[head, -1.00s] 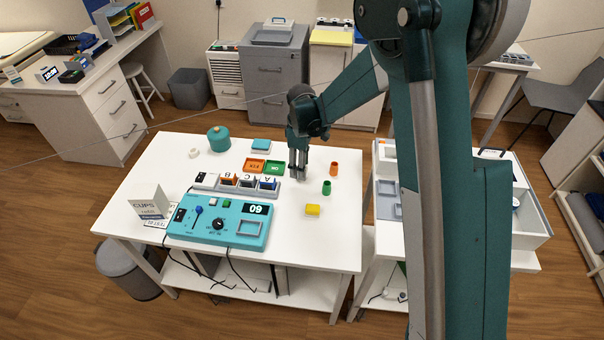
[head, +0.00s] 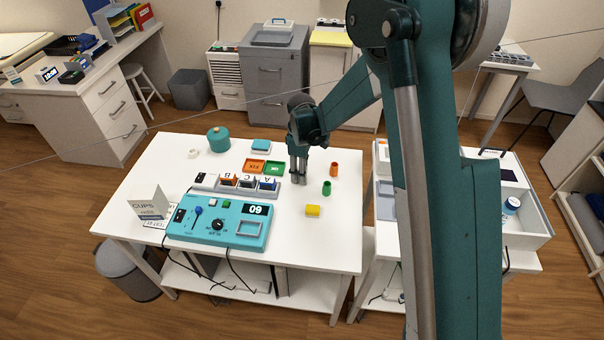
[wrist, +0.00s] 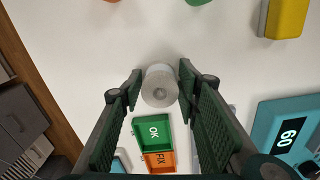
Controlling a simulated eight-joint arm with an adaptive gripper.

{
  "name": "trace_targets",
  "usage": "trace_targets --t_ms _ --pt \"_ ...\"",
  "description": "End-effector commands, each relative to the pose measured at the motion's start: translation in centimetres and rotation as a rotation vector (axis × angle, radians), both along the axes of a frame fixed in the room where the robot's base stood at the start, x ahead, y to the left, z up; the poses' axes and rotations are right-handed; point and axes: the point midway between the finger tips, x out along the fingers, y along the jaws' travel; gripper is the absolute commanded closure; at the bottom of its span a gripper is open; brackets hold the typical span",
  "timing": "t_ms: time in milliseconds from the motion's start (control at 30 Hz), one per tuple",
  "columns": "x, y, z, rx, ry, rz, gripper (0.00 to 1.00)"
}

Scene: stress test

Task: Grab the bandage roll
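The bandage roll (wrist: 160,86) is a pale white cylinder with a round core, standing on the white table.
The green OK tray (head: 274,168) and orange FIX tray (head: 254,166) lie just left. Lettered blocks and a teal control panel (head: 190,230) are in front. An orange cup (head: 334,169), green cup (head: 327,188) and yellow block (head: 313,211) stand right.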

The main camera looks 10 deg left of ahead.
Motion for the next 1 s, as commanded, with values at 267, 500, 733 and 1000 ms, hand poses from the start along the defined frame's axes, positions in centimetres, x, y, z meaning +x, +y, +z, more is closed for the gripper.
trace_targets --t_ms 267,500,733,1000 --pt "0.0 0.0 0.0 0.000 0.000 0.000 0.84" --pt "0.0 0.0 0.2 0.000 0.000 0.000 0.84" --pt "0.0 0.0 1.8 0.000 0.000 0.000 0.84" --pt "0.0 0.0 5.6 0.000 0.000 0.000 0.84"
